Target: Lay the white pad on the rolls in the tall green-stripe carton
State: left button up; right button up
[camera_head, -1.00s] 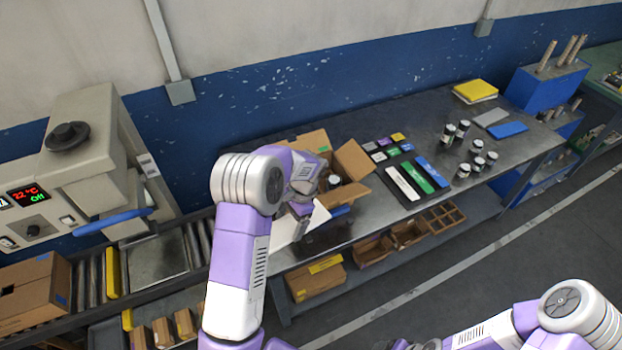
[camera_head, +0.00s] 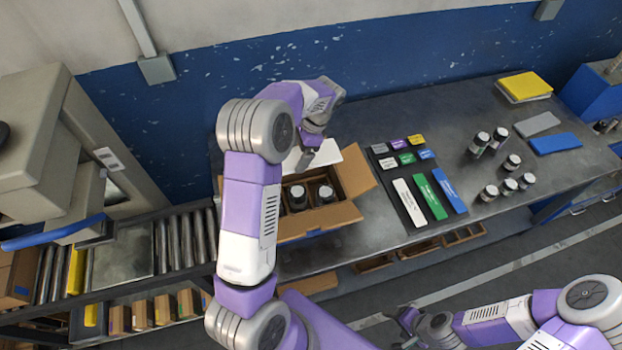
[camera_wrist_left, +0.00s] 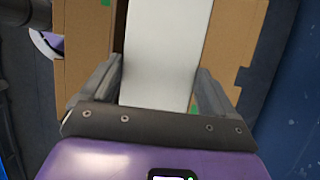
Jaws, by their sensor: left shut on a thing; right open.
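My left gripper (camera_head: 311,146) is shut on the white pad (camera_head: 352,153) and holds it over the back part of an open carton (camera_head: 318,220). The pad also shows between the fingers in the left wrist view (camera_wrist_left: 165,50). The carton stands on the bench with its flaps out, and green marks show on cardboard in the left wrist view (camera_wrist_left: 243,76). Dark rolls with light tops (camera_head: 326,194) stand upright in its front part; the back part is hidden by the pad and arm. My right gripper (camera_head: 407,318) is open and empty, low at the front, away from the carton.
A dark tray with white, green and blue strips (camera_head: 430,196) and small coloured blocks lies right of the carton. Several jars (camera_head: 480,142) stand farther right. Yellow sheets (camera_head: 524,86) lie at the back. A roller conveyor (camera_head: 185,240) is at left.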

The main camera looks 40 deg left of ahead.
aim_at(298, 159)
pick_arm(q)
jog(key=b+x, duration=0.3)
jog(key=shift+d+f, duration=0.35)
jog(key=f+b, duration=0.1)
jog(key=f, duration=0.3)
jog(key=f+b, duration=0.1)
jog(key=f, duration=0.3)
jog(key=f+b, duration=0.1)
jog(key=f, duration=0.4)
jog(key=shift+w, duration=0.4)
jog(key=shift+s+b, duration=0.1)
jog(key=shift+b, duration=0.25)
jog(key=o, duration=0.7)
jog(key=shift+f, duration=0.1)
jog(key=shift+o, duration=0.2)
jog(key=shift+r, duration=0.25)
jog(key=v, duration=1.2)
jog(key=shift+p, duration=0.45)
